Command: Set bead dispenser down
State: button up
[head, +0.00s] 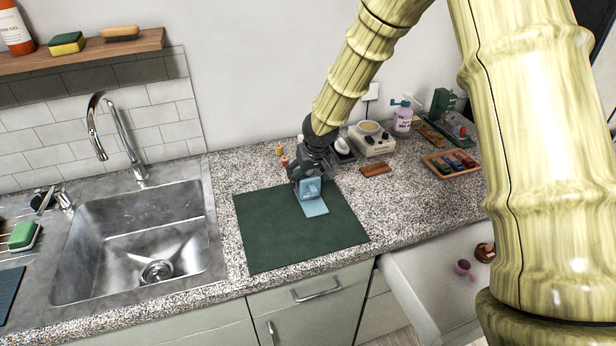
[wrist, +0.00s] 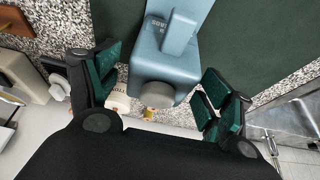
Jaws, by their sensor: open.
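The bead dispenser, a light blue block with a flat base plate (head: 315,208), stands on the dark green mat (head: 270,235) near its back edge. In the wrist view the dispenser (wrist: 168,58) has a raised rib and a grey round knob at its near end. My gripper (head: 308,180) is at the dispenser, low over the mat. In the wrist view its green-padded fingers (wrist: 160,90) are spread, one on each side of the dispenser, with gaps showing. The gripper hides part of the dispenser in the head view.
A steel sink (head: 140,235) with a faucet lies left of the mat. Behind and to the right stand a white device (head: 372,140), a brown brush (head: 376,169), a lilac bottle (head: 402,118) and a tray (head: 452,163). The mat's front is clear. An open drawer (head: 440,285) sits below right.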

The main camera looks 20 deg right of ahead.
aim_at(313, 189)
jog(key=b+v, duration=0.1)
jog(key=v, duration=1)
jog(key=shift+r+b, duration=0.15)
jog(key=shift+b, duration=0.2)
jog(key=shift+s, duration=0.15)
